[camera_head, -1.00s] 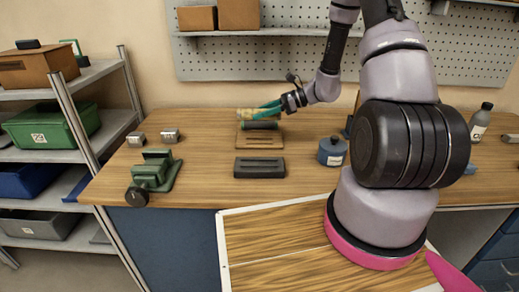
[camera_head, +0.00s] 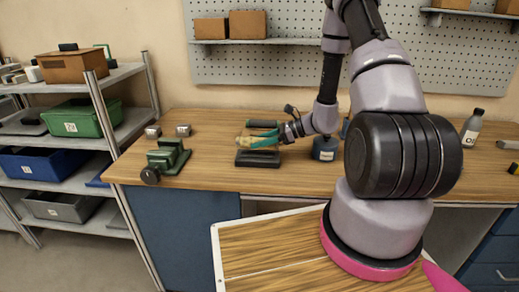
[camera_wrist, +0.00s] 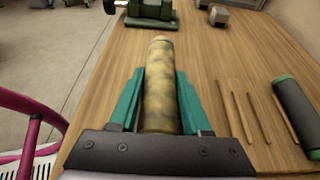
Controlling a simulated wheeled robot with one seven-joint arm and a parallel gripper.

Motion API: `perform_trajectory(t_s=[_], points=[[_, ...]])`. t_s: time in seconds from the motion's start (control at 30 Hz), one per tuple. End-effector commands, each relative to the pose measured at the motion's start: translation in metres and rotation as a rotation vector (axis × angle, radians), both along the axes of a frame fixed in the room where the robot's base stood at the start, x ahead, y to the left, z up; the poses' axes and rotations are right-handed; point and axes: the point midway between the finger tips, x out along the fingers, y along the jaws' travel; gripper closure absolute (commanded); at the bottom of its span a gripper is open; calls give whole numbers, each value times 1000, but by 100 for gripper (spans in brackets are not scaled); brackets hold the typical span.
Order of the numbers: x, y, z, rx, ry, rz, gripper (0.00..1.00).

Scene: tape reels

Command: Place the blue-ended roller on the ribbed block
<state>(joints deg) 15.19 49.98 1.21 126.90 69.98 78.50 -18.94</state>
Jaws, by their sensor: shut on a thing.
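My gripper (camera_head: 258,142) is shut on a mottled yellow-tan roller (camera_wrist: 159,85), which lies lengthwise between the teal fingers. No blue end is visible on it at this angle. In the head view, the held roller (camera_head: 243,142) is above or just behind a dark slotted block (camera_head: 258,160); contact cannot be told. A dark roller with green ends (camera_wrist: 296,112) lies at the right in the wrist view, beside or on a wooden grooved block (camera_wrist: 235,112). That dark roller also shows behind my gripper in the head view (camera_head: 262,124). The dark block is hidden in the wrist view.
A green clamp-like device (camera_head: 165,160) stands left of the dark block, with two small grey blocks (camera_head: 183,130) behind it. The wooden bench (camera_head: 215,175) has free room between the green device and the dark block.

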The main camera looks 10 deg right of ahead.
Motion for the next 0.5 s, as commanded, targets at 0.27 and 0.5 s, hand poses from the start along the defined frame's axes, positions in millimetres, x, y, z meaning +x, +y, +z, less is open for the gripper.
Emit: perform_trajectory(t_s=[0.27, 0.5], points=[[0, 0, -28, 0, 1, -2, 100], [0, 0, -28, 0, 1, 0, 100]])
